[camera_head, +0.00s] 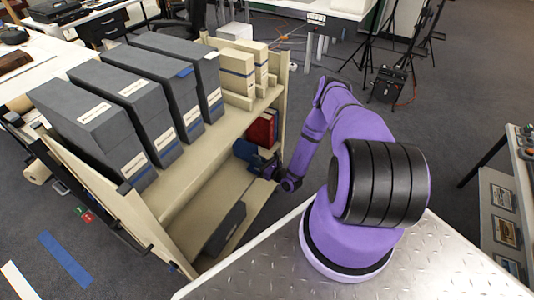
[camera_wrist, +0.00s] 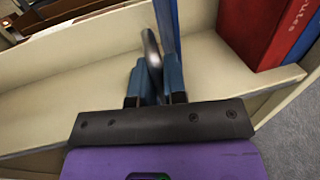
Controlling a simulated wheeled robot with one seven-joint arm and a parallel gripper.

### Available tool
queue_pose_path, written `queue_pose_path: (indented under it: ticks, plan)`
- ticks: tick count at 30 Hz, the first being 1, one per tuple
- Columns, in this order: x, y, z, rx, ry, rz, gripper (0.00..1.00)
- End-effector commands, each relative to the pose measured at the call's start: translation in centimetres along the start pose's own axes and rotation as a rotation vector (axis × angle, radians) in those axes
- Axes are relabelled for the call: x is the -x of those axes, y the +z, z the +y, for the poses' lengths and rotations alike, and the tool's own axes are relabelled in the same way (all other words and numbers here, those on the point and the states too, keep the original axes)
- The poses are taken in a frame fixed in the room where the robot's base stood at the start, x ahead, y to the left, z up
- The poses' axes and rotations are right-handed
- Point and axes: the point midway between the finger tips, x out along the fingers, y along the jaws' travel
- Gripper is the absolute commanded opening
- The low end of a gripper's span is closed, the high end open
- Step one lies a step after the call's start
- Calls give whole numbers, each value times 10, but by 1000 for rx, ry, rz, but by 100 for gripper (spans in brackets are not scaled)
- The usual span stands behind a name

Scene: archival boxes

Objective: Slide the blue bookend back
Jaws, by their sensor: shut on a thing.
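The blue bookend (camera_head: 244,149) stands on the lower shelf of the cream cart, left of the red book in the head view. In the wrist view its upright blue plate (camera_wrist: 168,28) runs up from my fingers, seen nearly edge-on. My gripper (camera_head: 264,166) reaches in at the open side of the shelf. In the wrist view my gripper (camera_wrist: 154,82) is shut on the bookend, with a greyish rounded part between the fingers. The bookend's lower part is hidden by my fingers.
Red and blue books (camera_head: 263,128) stand at the shelf's far end; the red book (camera_wrist: 246,30) is right of the bookend, across a gap. A dark box (camera_head: 225,229) lies at the near end.

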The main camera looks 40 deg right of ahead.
Motion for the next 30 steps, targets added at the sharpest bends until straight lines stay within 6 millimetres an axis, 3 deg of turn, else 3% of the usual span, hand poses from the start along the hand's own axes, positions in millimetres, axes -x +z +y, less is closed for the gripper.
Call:
queue_pose_path:
  ticks: [4, 14, 15, 18, 30]
  plan:
    - [6, -1, 20, -3, 0, 5, 0]
    - [6, -1, 23, 0, 0, 6, 0]
    - [6, -1, 23, 0, 0, 6, 17]
    - [6, -1, 22, 0, 0, 5, 36]
    - [14, 0, 22, -1, -1, 3, 36]
